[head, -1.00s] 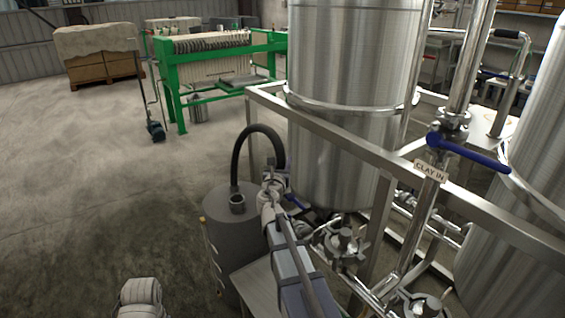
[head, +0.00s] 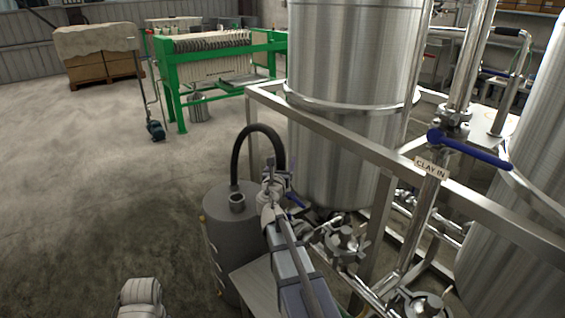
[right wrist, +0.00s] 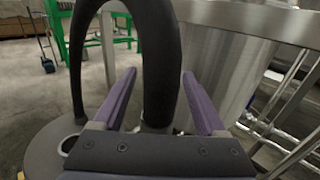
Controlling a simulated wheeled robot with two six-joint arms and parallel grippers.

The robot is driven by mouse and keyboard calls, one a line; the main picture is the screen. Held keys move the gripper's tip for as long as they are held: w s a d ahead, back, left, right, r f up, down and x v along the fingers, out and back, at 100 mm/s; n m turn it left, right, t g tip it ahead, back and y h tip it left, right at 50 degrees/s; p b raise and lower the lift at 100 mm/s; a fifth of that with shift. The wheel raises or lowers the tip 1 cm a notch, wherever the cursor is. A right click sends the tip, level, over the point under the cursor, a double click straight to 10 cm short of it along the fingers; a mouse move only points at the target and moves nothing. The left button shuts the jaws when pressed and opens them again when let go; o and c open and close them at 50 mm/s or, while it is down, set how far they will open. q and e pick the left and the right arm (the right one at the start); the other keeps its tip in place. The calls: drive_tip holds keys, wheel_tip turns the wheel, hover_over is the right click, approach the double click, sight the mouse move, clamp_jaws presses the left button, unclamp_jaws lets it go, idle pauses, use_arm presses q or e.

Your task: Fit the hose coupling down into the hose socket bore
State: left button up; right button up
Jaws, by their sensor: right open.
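A black hose (head: 262,131) arches up from the lid of a grey drum (head: 222,245) and comes down by my right gripper (head: 278,166). In the right wrist view the hose (right wrist: 160,60) passes between the two purple fingers of that gripper (right wrist: 158,76). The fingers are open, with a gap on each side of the hose. The coupling at the hose's lower end is mostly hidden behind the gripper body. A round open collar (head: 237,201), perhaps the hose socket, stands on the drum lid left of my gripper.
A tall steel tank (head: 345,110) and a square steel frame rail (head: 390,152) stand close to the right of the gripper. A blue valve handle (head: 470,150) and pipes are further right. Open concrete floor (head: 90,200) lies left of the drum.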

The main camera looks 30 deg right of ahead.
sight(280, 168)
drive_tip(key=v, duration=0.7)
drive_tip(key=shift+s+a, duration=0.15)
drive_tip(key=shift+a, duration=0.05)
idle(0.3)
drive_tip(key=s+a+m+g+y+p, duration=0.3)
drive_tip(key=s+a+m+p, duration=0.3)
drive_tip(key=a, duration=0.5)
drive_tip(key=s+a+f+m+g+y+p, duration=0.1)
drive_tip(key=s+a+m+g+y+p, duration=0.3)
drive_tip(key=s+a+m, duration=0.6)
drive_tip(key=s+a+f+m+g+y+p, duration=0.1)
drive_tip(key=s+a+m+g+y+p, duration=0.2)
drive_tip(key=s+a+m+g+p, duration=0.4)
drive_tip(key=a+m+p, duration=0.1)
drive_tip(key=a+p, duration=0.2)
drive_tip(key=a, duration=0.3)
drive_tip(key=shift+s, duration=0.4)
